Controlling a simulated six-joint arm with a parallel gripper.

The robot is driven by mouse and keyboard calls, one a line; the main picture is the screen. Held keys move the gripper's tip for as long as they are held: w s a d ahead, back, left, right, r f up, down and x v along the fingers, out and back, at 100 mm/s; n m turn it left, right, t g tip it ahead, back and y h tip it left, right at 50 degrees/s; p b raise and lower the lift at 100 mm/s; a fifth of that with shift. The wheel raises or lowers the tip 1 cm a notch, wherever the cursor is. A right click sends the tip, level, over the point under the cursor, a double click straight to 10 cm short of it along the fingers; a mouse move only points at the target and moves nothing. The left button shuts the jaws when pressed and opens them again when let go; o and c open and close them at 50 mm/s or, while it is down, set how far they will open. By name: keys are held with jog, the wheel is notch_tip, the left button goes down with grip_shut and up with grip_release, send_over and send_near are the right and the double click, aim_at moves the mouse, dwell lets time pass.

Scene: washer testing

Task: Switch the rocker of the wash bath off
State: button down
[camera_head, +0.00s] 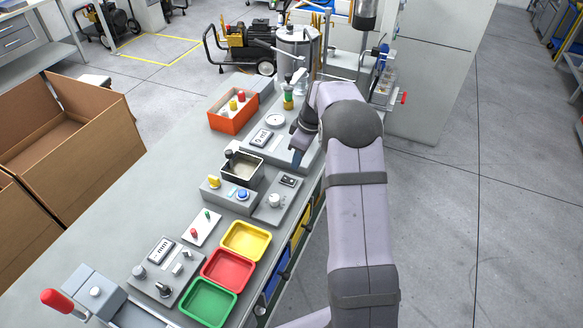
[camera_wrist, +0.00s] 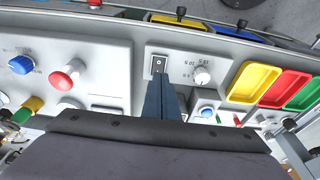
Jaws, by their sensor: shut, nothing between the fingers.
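The wash bath (camera_head: 242,172) is a dark-rimmed open basin on a grey base on the bench. The black rocker (camera_head: 289,181) is on the grey control box in front of it, by a pale dial (camera_head: 275,200). In the wrist view the rocker (camera_wrist: 159,64) shows a small white mark, and the dial (camera_wrist: 202,75) is to its right. My gripper (camera_head: 297,160) is shut and empty, just behind the rocker in the head view. In the wrist view its blue fingertips (camera_wrist: 160,80) are at the rocker's lower edge; I cannot tell whether they touch it.
Yellow (camera_head: 246,241), red (camera_head: 228,270) and green (camera_head: 209,302) trays stand nearer on the bench. An orange box (camera_head: 234,109) and a scale-like panel (camera_head: 262,138) are farther back. A red mushroom button (camera_wrist: 67,75) is left of the rocker in the wrist view.

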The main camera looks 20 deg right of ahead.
notch_tip(320, 180, up, 6)
jog(key=s+d+b, duration=0.1)
jog(key=s+d, duration=0.1)
jog(key=shift+s+d+f, duration=0.2)
dwell(0.4)
jog(key=s+a+f+m+g+h, duration=0.1)
jog(key=s+a+f+m+g, duration=0.1)
jog(key=s+f+m, duration=1)
jog(key=s+a+r+g, duration=0.1)
jog(key=s+a, duration=0.2)
jog(key=s, duration=0.3)
jog(key=s+a+r+n, duration=0.1)
jog(key=s+a, duration=0.2)
jog(key=s, duration=0.3)
jog(key=s+a+r+g, duration=0.1)
jog(key=s+a, duration=0.1)
jog(key=s, duration=0.4)
jog(key=w+a+r+n+t, duration=0.1)
jog(key=a+r+n+t, duration=0.1)
jog(key=a+r, duration=0.2)
jog(key=shift+r+h, duration=0.2)
jog(key=shift+h, duration=0.2)
